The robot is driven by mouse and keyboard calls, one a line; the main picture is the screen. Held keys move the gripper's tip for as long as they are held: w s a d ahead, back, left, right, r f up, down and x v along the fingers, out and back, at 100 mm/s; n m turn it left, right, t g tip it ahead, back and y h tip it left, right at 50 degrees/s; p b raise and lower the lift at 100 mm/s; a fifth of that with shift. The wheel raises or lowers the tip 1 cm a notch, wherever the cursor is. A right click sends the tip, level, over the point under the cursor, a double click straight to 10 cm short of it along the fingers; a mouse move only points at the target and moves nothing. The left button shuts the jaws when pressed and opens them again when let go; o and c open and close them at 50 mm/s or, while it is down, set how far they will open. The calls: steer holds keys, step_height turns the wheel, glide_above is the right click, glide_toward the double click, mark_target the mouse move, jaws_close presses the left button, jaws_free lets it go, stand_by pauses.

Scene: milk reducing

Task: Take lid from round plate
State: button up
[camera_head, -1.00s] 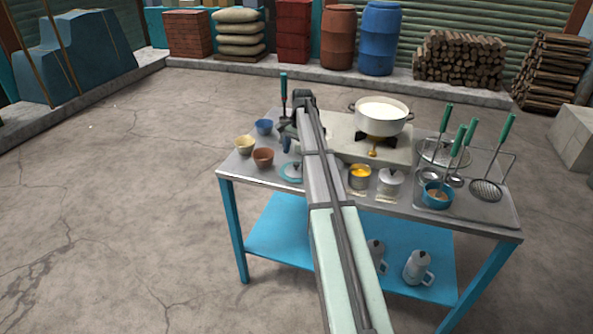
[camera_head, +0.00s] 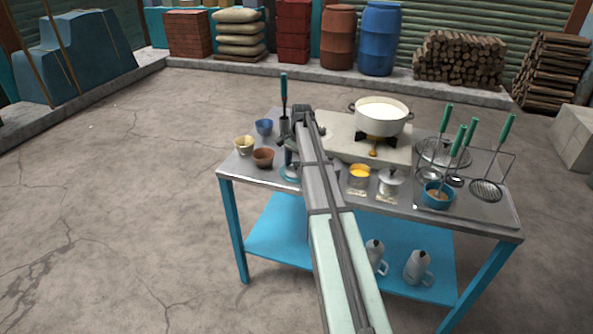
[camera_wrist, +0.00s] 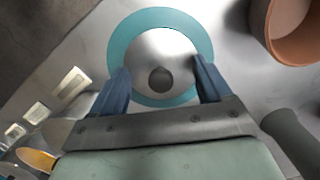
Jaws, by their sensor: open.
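The round plate (camera_wrist: 124,37) is teal-rimmed and lies on the metal table top. The silver lid (camera_wrist: 150,45) sits on it, with a dark round knob (camera_wrist: 160,79) in its middle. My gripper (camera_wrist: 163,75) is open in the wrist view, its two blue fingers on either side of the knob and not closed on it. I cannot tell the exact height of the fingertips above the lid. In the head view, my arm hides most of the lid, and only the left part of the plate (camera_head: 287,176) shows.
A brown bowl (camera_head: 263,157), a yellow bowl (camera_head: 244,145) and a blue bowl (camera_head: 264,127) stand left of the plate. A white pot (camera_head: 381,117) sits on the stove behind.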

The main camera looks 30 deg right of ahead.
steer(key=shift+s, duration=0.1)
jaws_close()
stand_by(0.4)
steer(key=shift+f, duration=0.1)
